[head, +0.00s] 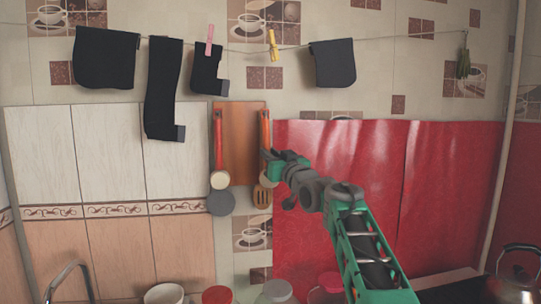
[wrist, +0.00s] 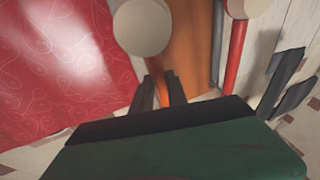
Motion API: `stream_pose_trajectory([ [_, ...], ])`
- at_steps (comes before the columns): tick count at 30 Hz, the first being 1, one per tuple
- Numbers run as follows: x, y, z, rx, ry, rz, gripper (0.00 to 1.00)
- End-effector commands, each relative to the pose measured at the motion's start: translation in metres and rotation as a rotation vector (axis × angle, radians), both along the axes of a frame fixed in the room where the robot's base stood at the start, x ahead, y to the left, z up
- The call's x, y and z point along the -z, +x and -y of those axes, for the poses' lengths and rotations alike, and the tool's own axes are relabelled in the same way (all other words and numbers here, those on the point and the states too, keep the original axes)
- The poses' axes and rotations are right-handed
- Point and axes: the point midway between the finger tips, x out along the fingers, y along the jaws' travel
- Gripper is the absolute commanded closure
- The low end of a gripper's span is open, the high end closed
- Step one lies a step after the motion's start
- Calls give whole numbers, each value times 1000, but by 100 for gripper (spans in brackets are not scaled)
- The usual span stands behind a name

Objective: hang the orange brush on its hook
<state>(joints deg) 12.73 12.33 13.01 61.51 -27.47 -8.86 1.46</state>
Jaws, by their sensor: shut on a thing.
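The orange brush has an orange handle (head: 264,127) and a round cream head (wrist: 142,27). It is upright, handle up, in front of the wooden board (head: 239,145) on the wall. My gripper (head: 268,156) is shut on the handle. In the wrist view the two dark fingers (wrist: 160,92) stand on either side of the orange handle. My gripper partly covers the brush in the head view. I cannot make out the hook or tell whether the handle's top is on it.
A similar red-handled brush (head: 218,140) hangs left of mine, close by. A dark round utensil (head: 221,203) and a slotted spatula (head: 262,198) show below. Black cloths (head: 163,90) hang on a line above. A red panel (head: 390,190) covers the wall at right. Jars (head: 277,291) stand below.

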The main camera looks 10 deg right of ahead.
Motion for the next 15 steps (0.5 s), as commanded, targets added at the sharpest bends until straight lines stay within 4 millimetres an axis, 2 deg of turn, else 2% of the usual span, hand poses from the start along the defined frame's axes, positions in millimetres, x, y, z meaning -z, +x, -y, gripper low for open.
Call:
stream_pose_trajectory([
  [8,0,0,0,0,0,-1,100],
  [9,1,0,0,0,0,-1,78],
  [15,1,0,0,0,0,-1,62],
])
